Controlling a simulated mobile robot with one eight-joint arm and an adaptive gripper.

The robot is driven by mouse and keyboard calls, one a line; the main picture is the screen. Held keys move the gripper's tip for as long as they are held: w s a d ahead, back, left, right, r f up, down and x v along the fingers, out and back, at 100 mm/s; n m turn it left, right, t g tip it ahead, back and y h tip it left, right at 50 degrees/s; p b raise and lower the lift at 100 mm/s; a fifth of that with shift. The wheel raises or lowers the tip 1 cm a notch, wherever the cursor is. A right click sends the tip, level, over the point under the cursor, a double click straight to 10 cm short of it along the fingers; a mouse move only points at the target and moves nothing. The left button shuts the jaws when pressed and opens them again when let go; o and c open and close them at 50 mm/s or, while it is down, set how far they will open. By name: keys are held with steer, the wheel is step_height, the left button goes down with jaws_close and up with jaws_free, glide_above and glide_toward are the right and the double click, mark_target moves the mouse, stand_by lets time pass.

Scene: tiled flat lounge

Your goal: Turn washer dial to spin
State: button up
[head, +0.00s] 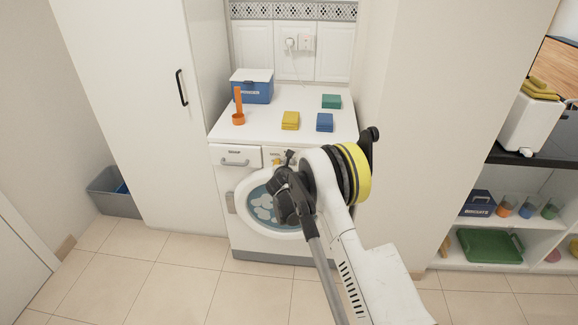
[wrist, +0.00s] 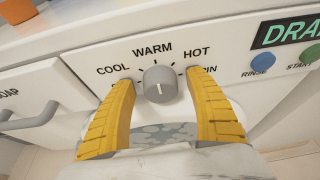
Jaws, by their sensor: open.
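The washer (head: 240,243) stands under a white counter, with a round glass door. Its grey dial (wrist: 160,84) shows in the wrist view, under the printed words COOL, WARM and HOT. A fourth word at the right is partly covered by my right finger; "PIN" shows. A short pale mark is on the dial's face; which label it points at is hard to tell. My gripper (wrist: 158,77) is open, one yellow finger on each side of the dial, with gaps between. In the head view my gripper (head: 278,162) is at the washer's front panel, and my arm hides the dial.
A soap drawer (head: 236,157) with a handle is left of the dial. RINSE (wrist: 263,63) and START (wrist: 310,55) buttons and a display are right of it. The counter holds a blue box (head: 252,89), an orange item (head: 238,107) and folded cloths (head: 290,120).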

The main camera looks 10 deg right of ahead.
steer(key=shift+c, duration=0.2)
steer(key=c, duration=1.2)
steer(key=m+y, duration=0.2)
steer(key=m, duration=0.1)
steer(key=shift+s+d+t, duration=0.1)
steer(key=shift+d+t, duration=0.05)
steer(key=shift+t, duration=0.25)
steer(key=m+y, duration=0.1)
steer(key=m, duration=0.1)
steer(key=m+t+y, duration=0.1)
steer(key=m, duration=0.1)
steer(key=shift+t, duration=0.3)
